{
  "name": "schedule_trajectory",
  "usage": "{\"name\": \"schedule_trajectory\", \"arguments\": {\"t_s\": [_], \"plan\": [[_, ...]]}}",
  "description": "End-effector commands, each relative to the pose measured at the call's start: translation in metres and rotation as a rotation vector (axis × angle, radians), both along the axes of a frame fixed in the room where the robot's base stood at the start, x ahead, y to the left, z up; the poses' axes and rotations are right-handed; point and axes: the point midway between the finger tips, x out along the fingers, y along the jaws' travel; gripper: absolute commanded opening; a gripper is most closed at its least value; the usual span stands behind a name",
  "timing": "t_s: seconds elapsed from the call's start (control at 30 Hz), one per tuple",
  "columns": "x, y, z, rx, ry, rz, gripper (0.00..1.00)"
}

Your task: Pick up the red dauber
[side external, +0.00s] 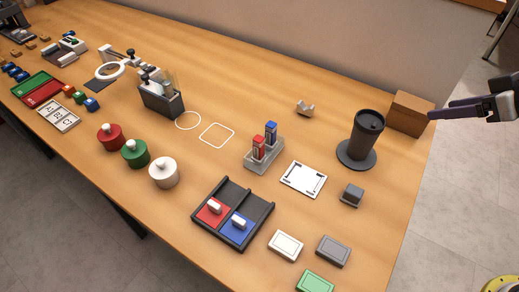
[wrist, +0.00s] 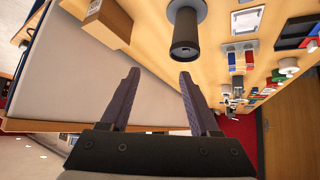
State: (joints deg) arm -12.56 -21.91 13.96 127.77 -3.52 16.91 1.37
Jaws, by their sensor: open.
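The red dauber (side external: 258,147) appears to be the small red upright piece with a pale label in a grey holder (side external: 262,162) near the middle of the side external view. A blue one (side external: 270,133) stands behind it in the same holder. My gripper (side external: 459,101) is at the right edge of that view, far to the right of the holder, beyond the box. In the wrist view my gripper (wrist: 160,82) shows two dark fingers spread apart with nothing between them. The holder area is small there, to the right of the fingers.
A dark cup (side external: 367,131) on a round base and a brown box (side external: 408,114) stand between my gripper and the holder. A white plate (side external: 303,179) lies right of the holder. A black tray (side external: 247,185) with red and blue pads is in front.

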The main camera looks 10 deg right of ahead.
Motion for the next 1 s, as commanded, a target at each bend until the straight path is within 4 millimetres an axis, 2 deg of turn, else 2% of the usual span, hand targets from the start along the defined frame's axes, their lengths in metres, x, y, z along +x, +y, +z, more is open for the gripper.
{"name": "schedule_trajectory", "arguments": {"t_s": [0.03,0.1,0.23,0.33,0.4,0.5,0.6,0.7,0.87,1.0], "plan": [[0.025,0.023,-0.011,0.004,-0.027,0.05,0.62],[0.056,0.056,-0.022,0.022,-0.087,0.114,0.62],[0.098,0.124,-0.052,0.067,-0.193,0.239,0.62],[0.115,0.18,-0.081,0.116,-0.269,0.338,0.62],[0.118,0.216,-0.103,0.156,-0.316,0.399,0.62],[0.115,0.256,-0.128,0.209,-0.371,0.47,0.62],[0.109,0.281,-0.144,0.251,-0.406,0.516,0.62],[0.104,0.294,-0.153,0.276,-0.428,0.542,0.62],[0.102,0.3,-0.157,0.289,-0.439,0.553,0.62],[0.109,0.306,-0.16,0.288,-0.439,0.552,0.62]]}}
